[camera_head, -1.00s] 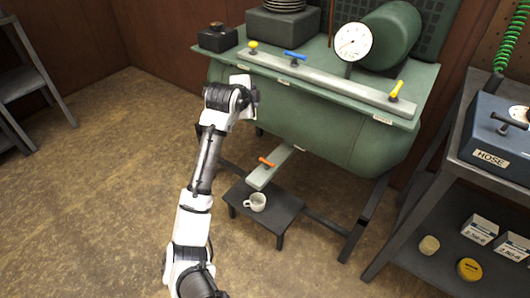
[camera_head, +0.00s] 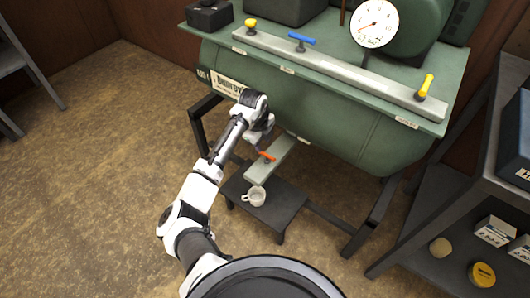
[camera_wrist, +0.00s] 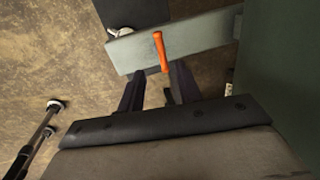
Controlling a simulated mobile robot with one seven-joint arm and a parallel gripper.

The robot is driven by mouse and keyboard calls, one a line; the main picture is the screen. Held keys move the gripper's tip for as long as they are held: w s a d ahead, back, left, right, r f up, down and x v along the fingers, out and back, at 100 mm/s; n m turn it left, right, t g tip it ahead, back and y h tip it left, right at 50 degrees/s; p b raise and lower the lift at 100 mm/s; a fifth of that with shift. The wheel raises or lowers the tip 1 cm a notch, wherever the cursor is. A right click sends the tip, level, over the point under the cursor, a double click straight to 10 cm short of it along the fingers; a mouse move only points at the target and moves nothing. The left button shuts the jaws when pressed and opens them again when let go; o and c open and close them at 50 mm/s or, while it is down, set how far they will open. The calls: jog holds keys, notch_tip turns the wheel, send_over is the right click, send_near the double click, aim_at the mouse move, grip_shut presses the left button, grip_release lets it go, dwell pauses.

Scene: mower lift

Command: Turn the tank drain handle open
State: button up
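The orange drain handle (camera_head: 267,156) sits on a pale grey-green bar (camera_head: 272,166) low under the green tank (camera_head: 330,110). In the wrist view the handle (camera_wrist: 160,51) stands out near the top middle, across the pale bar (camera_wrist: 205,38). My gripper (camera_head: 263,138) is just above the handle in the head view, its fingers partly hidden by the wrist. In the wrist view my gripper's two dark fingers (camera_wrist: 157,82) are apart and empty. The handle lies ahead of the gap between them, and no contact shows.
A white cup (camera_head: 255,196) stands on a low dark stool (camera_head: 280,212) below the bar. Dark tank legs (camera_head: 372,215) flank it. Yellow (camera_head: 425,86) and blue (camera_head: 301,38) handles and a gauge (camera_head: 375,23) are on top.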

aim_at(265, 154)
jog(key=f, duration=0.2)
jog(key=w+f, duration=0.1)
jog(key=f, duration=0.2)
jog(key=d+f, duration=0.1)
jog(key=f, duration=0.2)
jog(key=shift+w+f, duration=0.2)
jog(key=shift+w, duration=0.05)
grip_shut()
